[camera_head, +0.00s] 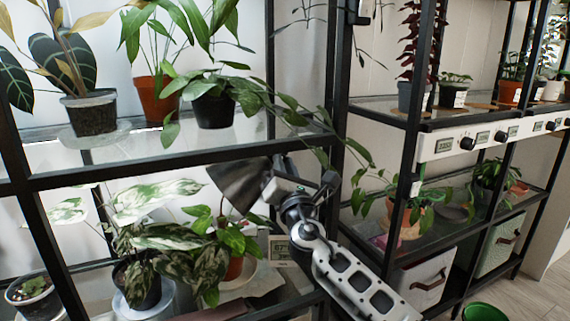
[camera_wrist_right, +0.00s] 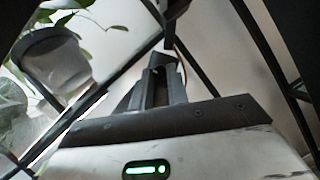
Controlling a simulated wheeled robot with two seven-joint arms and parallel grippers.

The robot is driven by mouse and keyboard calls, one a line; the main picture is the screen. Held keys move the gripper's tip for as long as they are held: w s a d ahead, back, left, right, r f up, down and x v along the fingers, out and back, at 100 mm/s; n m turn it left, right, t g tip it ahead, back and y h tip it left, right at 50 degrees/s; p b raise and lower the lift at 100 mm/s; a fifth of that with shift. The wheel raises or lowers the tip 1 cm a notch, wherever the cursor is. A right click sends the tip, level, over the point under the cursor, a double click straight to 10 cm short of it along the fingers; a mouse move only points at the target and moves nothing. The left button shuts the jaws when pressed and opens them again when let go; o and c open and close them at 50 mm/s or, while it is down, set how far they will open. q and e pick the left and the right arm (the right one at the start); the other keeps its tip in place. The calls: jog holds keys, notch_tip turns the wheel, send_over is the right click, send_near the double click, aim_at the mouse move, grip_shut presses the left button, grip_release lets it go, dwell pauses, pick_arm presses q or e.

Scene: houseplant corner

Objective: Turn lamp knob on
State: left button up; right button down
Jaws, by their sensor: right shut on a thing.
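A dark, cone-shaped lamp shade (camera_head: 240,185) hangs below the glass shelf in the head view, above the lower plants. My right gripper (camera_head: 281,168) is right beside the shade's right side, near the shelf frame. In the right wrist view its fingers (camera_wrist_right: 160,75) are shut on a small dark part, which looks like the lamp knob (camera_wrist_right: 164,60). The fingers hide most of this part, so I cannot tell how far it is turned. No light shows from the shade. My left gripper is not in view.
Potted plants (camera_head: 158,98) stand on the upper glass shelf, and variegated plants (camera_head: 140,285) stand below. Black shelf posts (camera_head: 338,80) rise close to my right arm. A white panel (camera_head: 440,145) with dark knobs and displays is on the right rack.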

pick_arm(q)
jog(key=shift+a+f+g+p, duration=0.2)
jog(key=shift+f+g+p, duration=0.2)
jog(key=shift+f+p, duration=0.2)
pick_arm(e)
jog(key=m+h, duration=0.1)
jog(key=m, duration=0.1)
jog(key=m+h, duration=0.1)
jog(key=m, duration=0.1)
jog(key=shift+a+m+g, duration=0.15)
jog(key=shift+m+g, duration=0.15)
jog(key=shift+m, duration=0.1)
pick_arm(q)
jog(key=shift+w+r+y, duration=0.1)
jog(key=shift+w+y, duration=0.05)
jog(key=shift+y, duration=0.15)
pick_arm(e)
jog(key=c, duration=1.4)
grip_release()
jog(key=shift+r, duration=0.1)
jog(key=shift+o, duration=0.2)
jog(key=shift+s, duration=0.1)
